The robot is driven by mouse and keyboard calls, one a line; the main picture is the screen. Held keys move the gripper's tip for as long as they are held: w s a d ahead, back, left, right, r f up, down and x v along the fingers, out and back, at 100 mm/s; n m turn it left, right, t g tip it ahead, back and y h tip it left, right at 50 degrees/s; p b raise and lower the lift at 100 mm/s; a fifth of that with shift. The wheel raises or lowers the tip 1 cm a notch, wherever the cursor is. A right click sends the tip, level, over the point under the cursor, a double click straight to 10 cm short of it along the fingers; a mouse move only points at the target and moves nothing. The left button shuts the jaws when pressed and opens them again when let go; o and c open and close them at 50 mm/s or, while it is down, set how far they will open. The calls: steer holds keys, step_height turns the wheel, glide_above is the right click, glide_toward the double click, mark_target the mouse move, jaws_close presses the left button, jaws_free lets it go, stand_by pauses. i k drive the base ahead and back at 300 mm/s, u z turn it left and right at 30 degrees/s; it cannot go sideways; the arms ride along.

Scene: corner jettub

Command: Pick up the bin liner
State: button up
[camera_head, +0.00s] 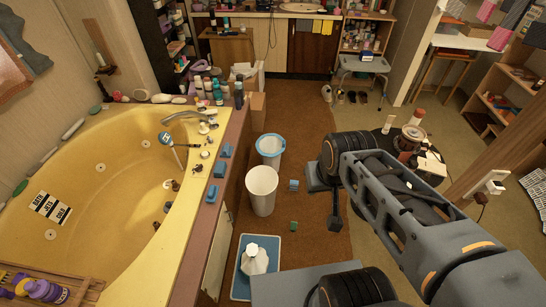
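I cannot tell for sure which thing is the bin liner. A small bin with a light blue rim (270,147) stands on the brown floor beside the tub; the blue may be a liner folded over its edge. A plain white bin (262,192) stands just in front of it, upright, with its open top facing me. My arm reaches in from the lower right. My gripper (335,220) appears as a dark shape below the elbow, right of the bins and apart from them. Its fingers are too unclear to show whether they are open or shut.
The yellow corner tub (100,205) fills the left, with bottles and blue blocks along its edge. A small round table (390,150) with clutter is at the right. Brown floor is clear behind the bins.

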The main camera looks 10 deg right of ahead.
mark_target(271, 147)
steer(key=z, duration=2.8)
steer(key=i, duration=4.3)
steer(key=u, duration=3.2)
steer(key=i, duration=3.85)
